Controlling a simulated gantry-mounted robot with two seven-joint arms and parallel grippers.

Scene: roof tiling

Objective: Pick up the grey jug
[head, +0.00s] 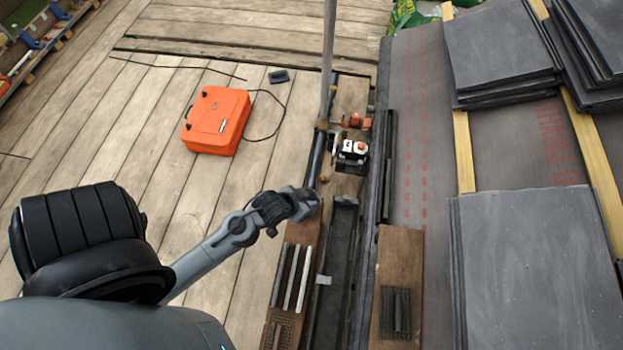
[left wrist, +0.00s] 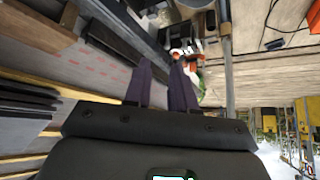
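I cannot make out a grey jug for certain in either view. My left gripper (head: 309,203) reaches in from the left, above the plank and gutter strip in the middle of the head view. In the left wrist view its two dark fingers (left wrist: 160,66) stand apart with nothing seen between them. A white and black item with an orange top (head: 352,150) stands on the strip beyond the gripper, apart from it. It seems to be the white and orange thing past the fingertips in the left wrist view (left wrist: 186,50). My right gripper is not in view.
An orange case (head: 217,120) lies on the wooden deck with a black cable beside it. A grey upright pole (head: 328,60) rises beyond the gripper. A black gutter (head: 336,250) runs along the strip. Slate stacks (head: 530,260) lie on the roof at right.

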